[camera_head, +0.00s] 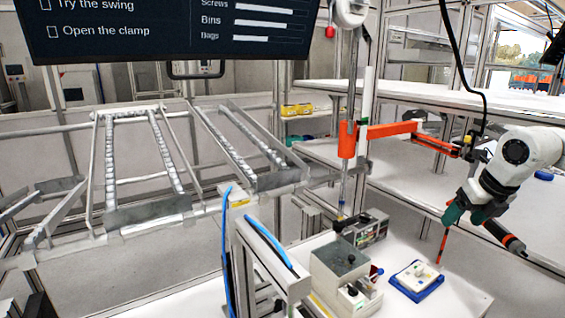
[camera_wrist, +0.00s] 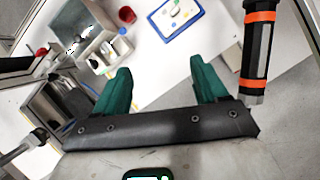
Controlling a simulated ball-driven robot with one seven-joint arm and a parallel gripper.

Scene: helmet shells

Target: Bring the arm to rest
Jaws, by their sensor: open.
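My gripper (camera_head: 456,212) has green fingers and hangs over the right part of the white bench in the head view. In the wrist view its two green fingers (camera_wrist: 160,80) stand wide apart with nothing between them. A black and orange cylindrical tool (camera_head: 504,237) shows beside the gripper; a similar one (camera_wrist: 258,45) is at the right of the wrist view. A thin red rod (camera_head: 442,246) appears just below the fingers in the head view; I cannot tell what it joins.
A blue tray (camera_head: 416,281) with a white block lies on the bench below the gripper. A grey box fixture (camera_head: 340,268) stands left of it. An orange swing arm (camera_head: 395,130) reaches out behind. Metal rail racks (camera_head: 145,150) fill the left. Shelves stand behind.

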